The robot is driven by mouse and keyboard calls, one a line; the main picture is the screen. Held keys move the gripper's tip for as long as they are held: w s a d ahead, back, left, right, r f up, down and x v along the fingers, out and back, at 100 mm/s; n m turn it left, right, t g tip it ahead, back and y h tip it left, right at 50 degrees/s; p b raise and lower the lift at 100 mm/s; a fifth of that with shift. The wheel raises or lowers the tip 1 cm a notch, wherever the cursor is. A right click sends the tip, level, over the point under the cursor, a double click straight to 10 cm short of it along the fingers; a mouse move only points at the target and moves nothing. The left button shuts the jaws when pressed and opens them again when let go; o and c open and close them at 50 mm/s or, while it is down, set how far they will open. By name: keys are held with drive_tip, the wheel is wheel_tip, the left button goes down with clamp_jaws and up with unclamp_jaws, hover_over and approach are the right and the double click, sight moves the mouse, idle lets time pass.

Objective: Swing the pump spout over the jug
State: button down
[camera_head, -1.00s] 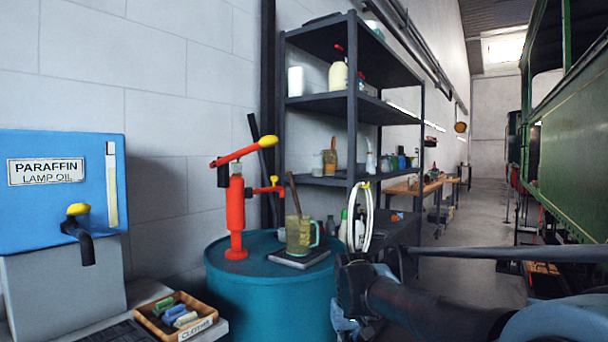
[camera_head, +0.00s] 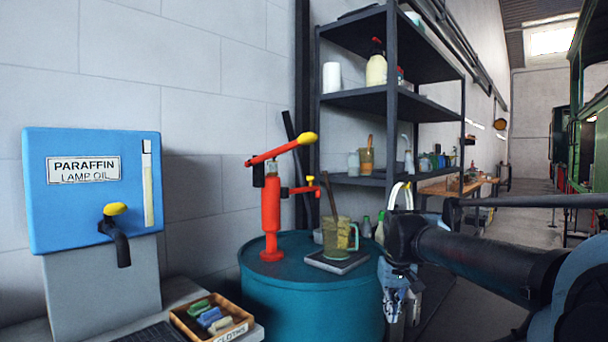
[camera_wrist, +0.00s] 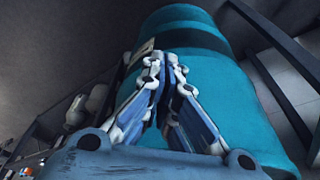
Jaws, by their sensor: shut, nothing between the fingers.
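The red pump (camera_head: 271,215) stands upright on the teal drum (camera_head: 300,305), with a yellow-tipped handle (camera_head: 285,148) rising to the right. Its short red spout (camera_head: 303,190) with a yellow knob points right. The clear jug (camera_head: 341,236), holding something yellowish and a brown stick, stands on a dark plate right of the pump. The spout's end appears left of and above the jug; its exact overlap is unclear. My gripper (camera_head: 398,318) hangs low at the drum's right side, apart from spout and jug. In the wrist view my gripper (camera_wrist: 167,62) is shut and empty, with the drum behind it.
A blue paraffin tank (camera_head: 90,190) with a tap stands at left, and a cloth tray (camera_head: 212,318) sits below it. Dark shelving (camera_head: 392,100) with bottles rises behind the drum. The floor aisle at right runs beside a green tram (camera_head: 588,130).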

drive_tip(key=w+a+r+n+y, duration=0.15)
drive_tip(key=w+a+r, duration=0.35)
drive_tip(key=w+r, duration=0.95)
drive_tip(key=w+a+r+n, duration=0.2)
drive_tip(key=w+a+r, duration=0.2)
drive_tip(key=w+r, duration=1.05)
drive_tip(key=w+a+r+n, duration=0.2)
drive_tip(key=w+a+r, duration=0.5)
drive_tip(key=w+a, duration=0.1)
drive_tip(key=w+a+r+n+y, duration=0.1)
drive_tip(key=w+a+r+n, duration=0.1)
drive_tip(key=w+a+r, duration=0.5)
drive_tip(key=shift+w+a+r+t, duration=0.25)
drive_tip(key=shift+w+a, duration=0.6)
drive_tip(key=shift+w, duration=1.15)
drive_tip(key=shift+f, duration=0.15)
drive_tip(key=x, duration=1)
drive_tip(key=shift+s+d+f, duration=0.15)
drive_tip(key=shift+s+d, duration=1.25)
drive_tip(key=shift+s, duration=0.1)
